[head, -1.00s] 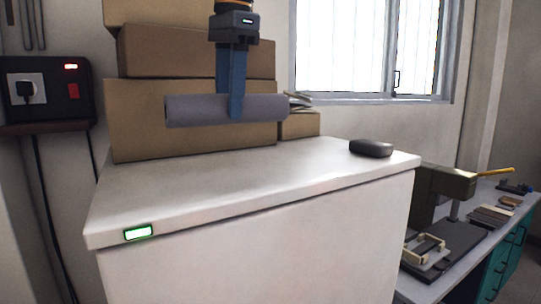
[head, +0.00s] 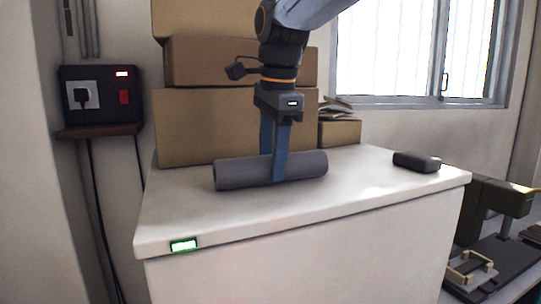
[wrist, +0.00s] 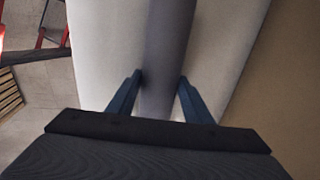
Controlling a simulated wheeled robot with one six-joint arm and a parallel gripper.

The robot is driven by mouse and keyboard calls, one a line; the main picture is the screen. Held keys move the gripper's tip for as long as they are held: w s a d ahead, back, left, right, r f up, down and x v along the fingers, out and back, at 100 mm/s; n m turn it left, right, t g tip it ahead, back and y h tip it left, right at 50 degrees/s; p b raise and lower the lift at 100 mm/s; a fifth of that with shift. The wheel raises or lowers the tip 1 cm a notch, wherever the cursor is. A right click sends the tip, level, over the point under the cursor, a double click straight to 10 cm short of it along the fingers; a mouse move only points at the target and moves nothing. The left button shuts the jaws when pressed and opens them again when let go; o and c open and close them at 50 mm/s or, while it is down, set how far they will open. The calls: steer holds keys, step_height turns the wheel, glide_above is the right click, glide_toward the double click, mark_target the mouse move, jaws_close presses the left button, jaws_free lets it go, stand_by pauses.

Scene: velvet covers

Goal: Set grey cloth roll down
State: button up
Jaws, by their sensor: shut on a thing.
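The grey cloth roll (head: 240,173) lies level along the white cabinet top (head: 190,215), at or very close to its surface. I cannot tell for sure whether it bears on the top. My gripper (head: 274,172) points straight down with its blue fingers on either side of the roll near its middle, shut on it. In the wrist view the roll (wrist: 164,45) runs away from me between the two fingertips (wrist: 160,77).
Stacked cardboard boxes (head: 205,127) stand behind the roll on the cabinet top. A dark rounded case (head: 417,162) sits at the right end. The top between the roll and the case is clear. A socket box (head: 100,97) hangs on the left wall.

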steer(key=shift+f, duration=0.1)
steer(key=o, duration=1.3)
steer(key=shift+s+d+r+b, duration=0.15)
steer(key=shift+s+r+b, duration=0.25)
steer(key=shift+r, duration=1.6)
steer(key=shift+s+d+r+b, duration=0.25)
steer(key=shift+r+b, duration=0.2)
steer(key=shift+r, duration=1.55)
steer(key=shift+s+d+r+b, duration=0.1)
steer(key=shift+s+r+b, duration=0.35)
steer(key=shift+r, duration=1.55)
